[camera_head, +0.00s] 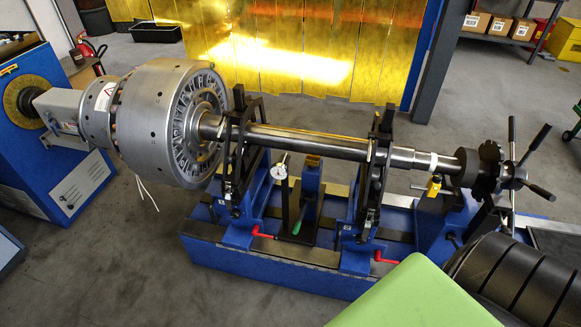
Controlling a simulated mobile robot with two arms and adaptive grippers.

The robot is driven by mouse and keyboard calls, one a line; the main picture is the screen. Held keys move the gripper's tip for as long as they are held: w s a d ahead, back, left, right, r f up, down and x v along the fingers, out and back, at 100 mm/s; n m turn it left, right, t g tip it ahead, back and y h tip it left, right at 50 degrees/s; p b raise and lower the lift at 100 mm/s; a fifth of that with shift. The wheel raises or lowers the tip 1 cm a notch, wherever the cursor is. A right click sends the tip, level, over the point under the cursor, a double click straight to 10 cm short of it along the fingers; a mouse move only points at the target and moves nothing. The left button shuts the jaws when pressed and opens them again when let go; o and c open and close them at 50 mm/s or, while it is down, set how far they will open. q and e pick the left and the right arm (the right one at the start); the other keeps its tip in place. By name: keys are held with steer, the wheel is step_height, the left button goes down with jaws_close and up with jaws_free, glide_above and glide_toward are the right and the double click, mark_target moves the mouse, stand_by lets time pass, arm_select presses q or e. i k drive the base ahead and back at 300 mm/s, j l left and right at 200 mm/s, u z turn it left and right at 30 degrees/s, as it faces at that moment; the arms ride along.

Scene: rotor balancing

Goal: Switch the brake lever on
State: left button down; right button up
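A balancing machine with a blue base (290,268) carries a long shaft (310,142) with a large silver rotor (165,120) at its left end. A red lever (265,233) sits low on the left blue support, pointing left to right. A second red lever (385,258) sits low on the right support. A green-tipped handle (297,228) stands between the supports. No label shows which of these is the brake lever. Neither of my grippers is in view, and nothing is touching the levers.
A hub with several black spokes (514,177) sticks out at the shaft's right end. A dial gauge (279,172) stands between the black uprights. A blue cabinet (75,185) is at the left. The grey floor (130,270) in front of the base's left side is clear.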

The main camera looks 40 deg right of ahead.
mark_target(449, 237)
steer(key=z, duration=2.5)
